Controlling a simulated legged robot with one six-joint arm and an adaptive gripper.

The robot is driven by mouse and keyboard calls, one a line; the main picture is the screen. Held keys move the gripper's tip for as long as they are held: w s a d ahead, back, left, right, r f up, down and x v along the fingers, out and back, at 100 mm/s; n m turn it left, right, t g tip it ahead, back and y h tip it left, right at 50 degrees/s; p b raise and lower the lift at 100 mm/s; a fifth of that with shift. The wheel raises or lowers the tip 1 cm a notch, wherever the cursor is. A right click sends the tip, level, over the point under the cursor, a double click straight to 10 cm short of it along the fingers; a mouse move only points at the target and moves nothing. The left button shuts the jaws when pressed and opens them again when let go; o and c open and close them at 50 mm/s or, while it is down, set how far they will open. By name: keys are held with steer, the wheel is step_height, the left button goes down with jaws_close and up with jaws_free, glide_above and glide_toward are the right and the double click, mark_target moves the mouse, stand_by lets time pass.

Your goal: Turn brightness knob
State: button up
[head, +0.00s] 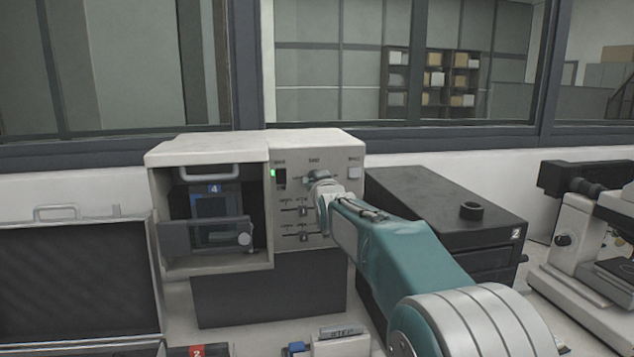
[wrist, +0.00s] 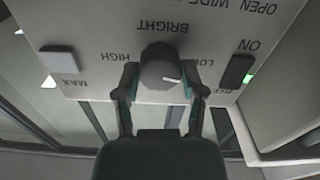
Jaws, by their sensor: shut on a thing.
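In the wrist view the panel appears upside down, with BRIGHT beside the knob and HIGH and LOW on either side. A short white mark on the knob points toward the LOW side. My gripper (wrist: 162,88) has one finger on each side of the knob and is shut on it. In the head view my gripper (head: 321,186) is at the upper panel of the beige machine (head: 205,150) and mostly hides the knob.
A black switch (wrist: 237,72) with a green light is on one side of the knob, a pale square button (wrist: 60,60) on the other. Sliders (head: 302,211) are below. A black box (head: 430,195) stands right of the machine, an open case (head: 80,275) left.

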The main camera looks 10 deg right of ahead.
steer(key=shift+f+m, duration=0.15)
steer(key=shift+m, duration=7.25)
steer(key=o, duration=1.1)
steer(key=shift+w, duration=0.1)
steer(key=shift+o, duration=0.2)
